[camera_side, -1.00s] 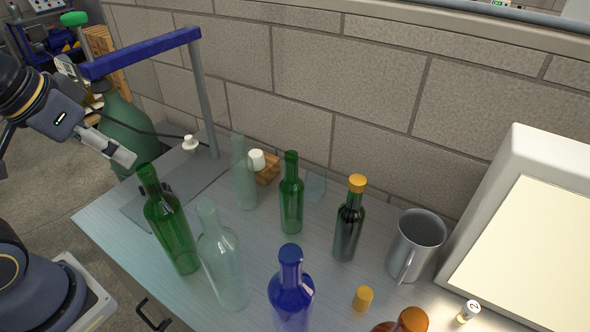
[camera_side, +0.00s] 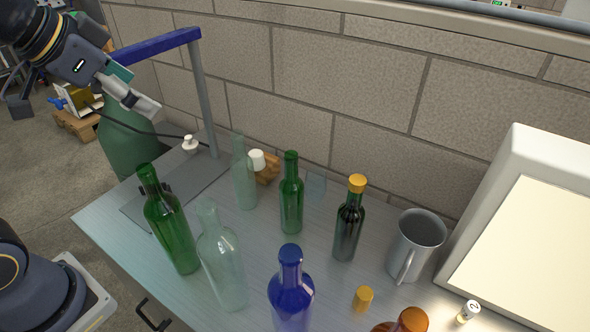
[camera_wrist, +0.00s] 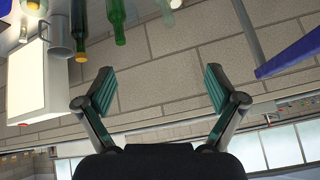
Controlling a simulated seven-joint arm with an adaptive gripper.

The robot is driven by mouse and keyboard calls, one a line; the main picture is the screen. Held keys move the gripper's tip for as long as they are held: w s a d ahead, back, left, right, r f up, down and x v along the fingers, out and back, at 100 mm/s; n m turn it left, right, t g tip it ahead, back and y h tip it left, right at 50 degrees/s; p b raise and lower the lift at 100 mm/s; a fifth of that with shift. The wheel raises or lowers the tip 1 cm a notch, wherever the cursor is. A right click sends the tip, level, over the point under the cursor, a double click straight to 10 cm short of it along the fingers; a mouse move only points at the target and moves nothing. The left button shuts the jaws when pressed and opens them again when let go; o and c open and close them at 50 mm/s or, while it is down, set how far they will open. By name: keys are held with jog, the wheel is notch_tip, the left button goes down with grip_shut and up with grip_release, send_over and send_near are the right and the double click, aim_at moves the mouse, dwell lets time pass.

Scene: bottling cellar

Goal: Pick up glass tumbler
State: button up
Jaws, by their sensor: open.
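The glass tumbler (camera_side: 316,186) is clear and faint. It stands near the back wall in the side view, just right of and behind a slim green bottle (camera_side: 291,200). I cannot pick it out surely in the wrist view. My gripper (camera_side: 143,104) is at the upper left of the side view, raised well above the table and far to the left of the tumbler. In the wrist view, its two fingers (camera_wrist: 160,88) are spread wide with nothing between them, facing the block wall.
Several bottles stand close around, including a dark one with a yellow cap (camera_side: 349,225), a blue one (camera_side: 291,290) and a clear one (camera_side: 245,180). A grey mug (camera_side: 416,245) and a light panel (camera_side: 530,240) are right. A blue-topped stand (camera_side: 155,48) is near my gripper.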

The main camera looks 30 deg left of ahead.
jog(key=w+d+r+m, duration=0.2)
jog(key=w+d+m, duration=0.15)
jog(key=w, duration=0.95)
jog(key=m+g+h, duration=0.2)
jog(key=g+h, duration=0.1)
jog(key=g, duration=0.2)
send_over(315, 186)
jog(key=a, duration=0.3)
jog(key=f, duration=3.2)
jog(key=shift+w+f, duration=0.1)
jog(key=shift+w, duration=0.1)
jog(key=x, duration=0.6)
jog(key=shift+w+d+f, duration=0.1)
jog(key=shift+w+f, duration=0.2)
jog(key=shift+w, duration=0.15)
jog(key=shift+t, duration=0.3)
jog(key=c, duration=1.3)
